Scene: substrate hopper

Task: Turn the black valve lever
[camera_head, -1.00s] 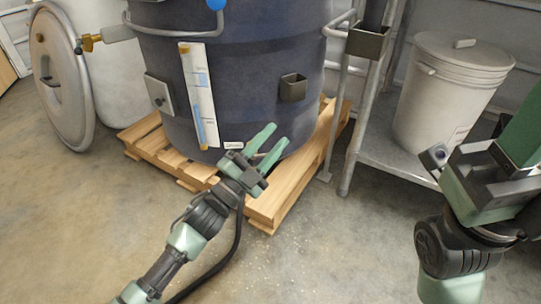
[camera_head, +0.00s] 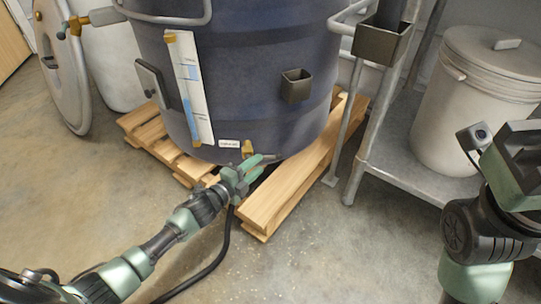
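The dark blue hopper (camera_head: 245,85) stands on a wooden pallet (camera_head: 290,185). A small brass fitting (camera_head: 247,148) shows low on its front, right of a small white label (camera_head: 229,144). I cannot make out a black lever there; my gripper covers the area just below the fitting. My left gripper (camera_head: 262,160) is at the hopper's bottom edge, just below the brass fitting. Its green fingers point right and overlap in view, so I cannot tell their opening or whether they touch anything. My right gripper's body (camera_head: 512,165) is at the right edge, with its fingertips out of clear view.
A metal rack (camera_head: 405,165) holding a white lidded bucket (camera_head: 470,105) stands at the right. A round lid (camera_head: 62,75) leans at the far left. A black hose or cable (camera_head: 222,245) lies on the floor beside my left arm.

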